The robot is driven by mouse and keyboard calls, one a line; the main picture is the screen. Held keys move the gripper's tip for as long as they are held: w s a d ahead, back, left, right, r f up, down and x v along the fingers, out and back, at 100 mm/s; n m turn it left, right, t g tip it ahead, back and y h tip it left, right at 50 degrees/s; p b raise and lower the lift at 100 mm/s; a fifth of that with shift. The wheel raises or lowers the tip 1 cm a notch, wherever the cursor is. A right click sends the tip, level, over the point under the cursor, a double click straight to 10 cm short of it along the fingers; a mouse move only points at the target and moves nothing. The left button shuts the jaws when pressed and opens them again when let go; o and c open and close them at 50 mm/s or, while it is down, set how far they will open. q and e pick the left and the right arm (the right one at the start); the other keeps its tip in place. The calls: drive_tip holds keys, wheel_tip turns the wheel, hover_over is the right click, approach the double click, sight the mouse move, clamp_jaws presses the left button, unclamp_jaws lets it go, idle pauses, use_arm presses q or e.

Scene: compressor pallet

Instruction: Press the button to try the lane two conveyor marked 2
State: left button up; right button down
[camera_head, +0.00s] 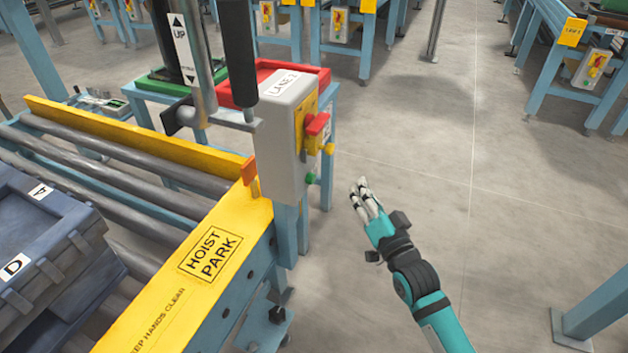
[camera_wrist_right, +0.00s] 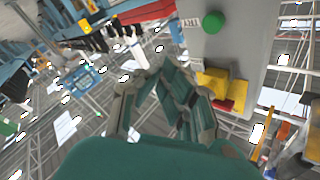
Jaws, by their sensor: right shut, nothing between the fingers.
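The grey control box (camera_head: 283,140) labelled LANE 2 stands at the end of the yellow-railed roller conveyor. Its side carries a red switch handle (camera_head: 317,124) on a yellow plate and a green button (camera_head: 309,178) low down. In the right wrist view the green button (camera_wrist_right: 211,22) shows on the grey face beside a small white tag (camera_wrist_right: 187,22), with the red and yellow switch (camera_wrist_right: 225,92) nearby. My right gripper (camera_head: 362,188) is shut and empty, to the right of the green button and apart from it. My left gripper is out of view.
A yellow rail (camera_head: 205,265) marked HOIST PARK edges the rollers. A blue-grey crate (camera_head: 75,250) sits at the left. Open floor (camera_head: 450,150) lies to the right.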

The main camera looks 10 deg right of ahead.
sight(312, 179)
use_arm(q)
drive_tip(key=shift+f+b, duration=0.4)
use_arm(e)
drive_tip(key=w+a, duration=0.4)
drive_tip(key=a, duration=0.2)
idle(1.1)
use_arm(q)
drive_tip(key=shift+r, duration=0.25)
use_arm(e)
drive_tip(key=shift+w+a, duration=0.2)
drive_tip(key=shift+a, duration=0.1)
use_arm(q)
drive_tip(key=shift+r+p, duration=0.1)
drive_tip(key=shift+p, duration=0.25)
use_arm(e)
drive_tip(key=shift+w+a, duration=0.3)
drive_tip(key=shift+a, duration=0.15)
drive_tip(key=shift+d, duration=0.1)
idle(0.4)
use_arm(q)
drive_tip(key=shift+p, duration=0.45)
use_arm(e)
drive_tip(key=shift+s+d, duration=0.55)
drive_tip(key=shift+d, duration=0.15)
